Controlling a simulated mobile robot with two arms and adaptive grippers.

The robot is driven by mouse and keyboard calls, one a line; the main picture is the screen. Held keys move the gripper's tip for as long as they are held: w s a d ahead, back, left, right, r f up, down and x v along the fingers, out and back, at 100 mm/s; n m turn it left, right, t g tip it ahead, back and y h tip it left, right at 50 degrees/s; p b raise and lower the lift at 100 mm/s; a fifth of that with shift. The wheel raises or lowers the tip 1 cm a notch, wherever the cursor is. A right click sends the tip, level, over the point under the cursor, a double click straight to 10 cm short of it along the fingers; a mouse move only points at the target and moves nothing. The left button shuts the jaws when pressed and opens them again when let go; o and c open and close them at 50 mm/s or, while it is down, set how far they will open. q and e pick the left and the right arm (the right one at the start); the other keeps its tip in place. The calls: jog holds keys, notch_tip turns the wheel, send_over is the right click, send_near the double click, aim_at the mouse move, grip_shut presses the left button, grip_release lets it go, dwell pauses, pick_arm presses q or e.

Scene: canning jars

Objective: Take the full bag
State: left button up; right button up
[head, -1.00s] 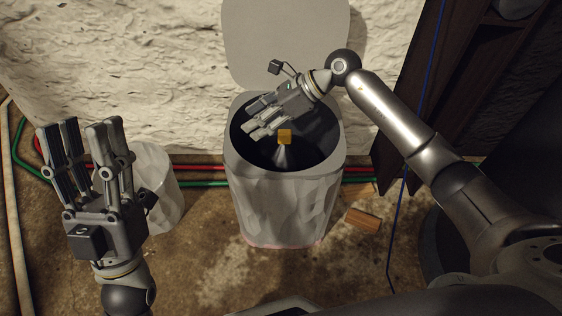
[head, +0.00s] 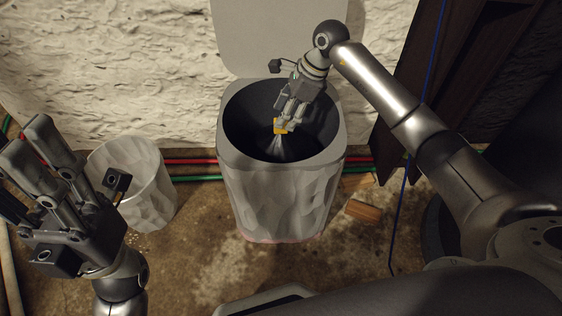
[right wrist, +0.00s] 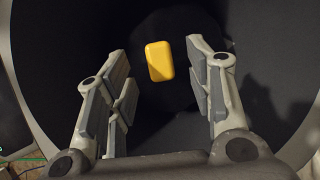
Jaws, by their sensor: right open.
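A dark bag (head: 281,150) sits inside the tall white bin, its gathered neck topped by a yellow block-like tie (head: 281,127). The yellow piece also shows in the right wrist view (right wrist: 159,61), between the two sets of fingers with gaps on both sides. My right gripper (head: 284,119) is open and points down into the bin, its fingertips at the yellow piece. The fingers partly cover it in the head view. My left gripper (head: 22,150) is open and empty at the far left, away from the bin.
The white bin (head: 276,200) has its lid (head: 280,40) raised against the rough wall. A smaller white bin (head: 150,205) stands to its left. Red and green hoses run along the wall base. A wooden block (head: 363,211) lies on the floor at right.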

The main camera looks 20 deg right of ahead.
aim_at(270, 144)
jog(key=b+x, duration=0.1)
jog(key=x, duration=0.3)
jog(key=shift+r, duration=0.1)
grip_shut()
jog(key=shift+r, duration=0.1)
dwell(0.3)
